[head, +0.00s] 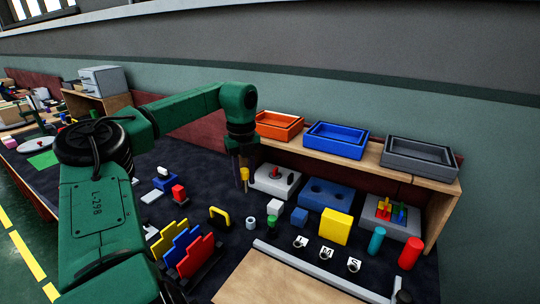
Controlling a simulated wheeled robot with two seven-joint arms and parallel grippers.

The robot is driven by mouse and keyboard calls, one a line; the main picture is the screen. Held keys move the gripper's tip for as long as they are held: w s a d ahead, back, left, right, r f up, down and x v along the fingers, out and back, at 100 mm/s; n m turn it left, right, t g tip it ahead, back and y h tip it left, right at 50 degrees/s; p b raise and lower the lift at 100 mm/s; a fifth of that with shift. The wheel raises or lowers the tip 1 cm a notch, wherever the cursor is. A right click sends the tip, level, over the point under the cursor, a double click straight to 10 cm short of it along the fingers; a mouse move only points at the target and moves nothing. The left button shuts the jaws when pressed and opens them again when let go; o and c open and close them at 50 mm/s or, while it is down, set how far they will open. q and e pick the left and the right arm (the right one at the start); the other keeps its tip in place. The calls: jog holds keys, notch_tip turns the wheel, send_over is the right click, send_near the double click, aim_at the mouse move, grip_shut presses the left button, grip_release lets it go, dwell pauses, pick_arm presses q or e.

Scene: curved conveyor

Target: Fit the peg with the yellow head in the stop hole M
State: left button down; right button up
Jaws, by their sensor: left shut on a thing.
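My left gripper (242,183) hangs in the middle of the head view, its fingers pointing down. It is shut on the peg with the yellow head (245,175), holding it upright near the white block. The peg's lower end is hard to make out. The stop hole marked M (326,253) is the middle of three small white lettered pieces at the lower right, behind the pale bar. The piece to its right reads S (354,265); the left one's letter (300,242) is unclear. The left gripper is well behind and left of these pieces. My right gripper is not in view.
A teal cylinder (376,241) and a red cylinder (411,253) stand right. The pale bar (315,272) borders a wooden board (270,285). Trays (337,142) sit on the shelf.

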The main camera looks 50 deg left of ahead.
pick_arm(q)
jog(key=shift+s+a+f+p, duration=0.1)
jog(key=shift+s+f+p, duration=0.1)
jog(key=shift+f+p, duration=0.35)
jog(key=shift+s+a+f+p, duration=0.1)
jog(key=shift+s+f+p, duration=0.1)
jog(key=shift+f, duration=0.5)
jog(key=w+d+f+m+p, duration=0.3)
jog(key=d+f+p, duration=0.3)
jog(key=d, duration=0.2)
jog(key=w+d+r+m+p, duration=0.1)
jog(key=w+d+m+p, duration=0.4)
jog(key=d, duration=0.9)
jog(key=shift+w+r, duration=0.2)
jog(key=shift+w, duration=1.05)
